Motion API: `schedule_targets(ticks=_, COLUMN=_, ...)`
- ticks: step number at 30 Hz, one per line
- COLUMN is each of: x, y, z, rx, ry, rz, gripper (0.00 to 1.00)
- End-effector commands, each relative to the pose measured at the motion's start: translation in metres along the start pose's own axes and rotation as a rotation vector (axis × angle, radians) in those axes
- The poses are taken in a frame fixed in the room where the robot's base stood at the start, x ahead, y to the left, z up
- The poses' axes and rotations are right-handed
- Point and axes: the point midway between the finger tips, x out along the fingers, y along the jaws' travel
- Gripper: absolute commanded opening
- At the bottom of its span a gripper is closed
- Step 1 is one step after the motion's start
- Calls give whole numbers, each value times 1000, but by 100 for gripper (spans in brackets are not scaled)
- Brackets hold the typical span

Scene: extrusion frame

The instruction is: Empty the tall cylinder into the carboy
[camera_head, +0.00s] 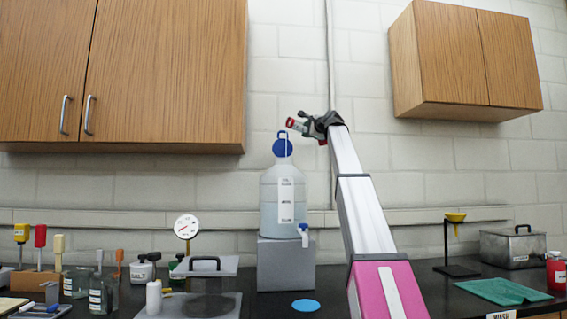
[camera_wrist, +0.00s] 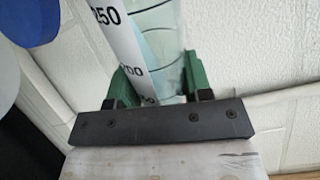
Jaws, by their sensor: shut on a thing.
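The tall cylinder is clear, with a white scale strip, and shows in the wrist view (camera_wrist: 160,40). My gripper (camera_wrist: 160,88) is shut on it, with green jaws on either side. In the head view, my gripper (camera_head: 318,124) is raised just above and right of the carboy's top. A red and white piece (camera_head: 297,125) juts left from it, tilted. The carboy (camera_head: 268,200) is a translucent bottle with a blue top (camera_head: 283,147) and a spigot, standing on a grey block. The blue top also shows in the wrist view (camera_wrist: 32,20). I cannot tell the cylinder's liquid level.
Wooden wall cabinets (camera_head: 172,70) hang at the upper left and right. A dial gauge (camera_head: 186,227), small bottles and tools crowd the bench's left. A light blue disc (camera_head: 305,304) lies in front of the block. A yellow funnel (camera_head: 455,217) and metal box (camera_head: 512,247) stand right.

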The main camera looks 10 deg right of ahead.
Motion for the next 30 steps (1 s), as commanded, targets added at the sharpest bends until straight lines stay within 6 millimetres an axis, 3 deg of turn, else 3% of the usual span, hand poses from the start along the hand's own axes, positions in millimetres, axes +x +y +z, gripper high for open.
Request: schedule_targets(ticks=30, x=0, y=-6, z=5, rx=-61, ry=0, rz=-1, gripper=19)
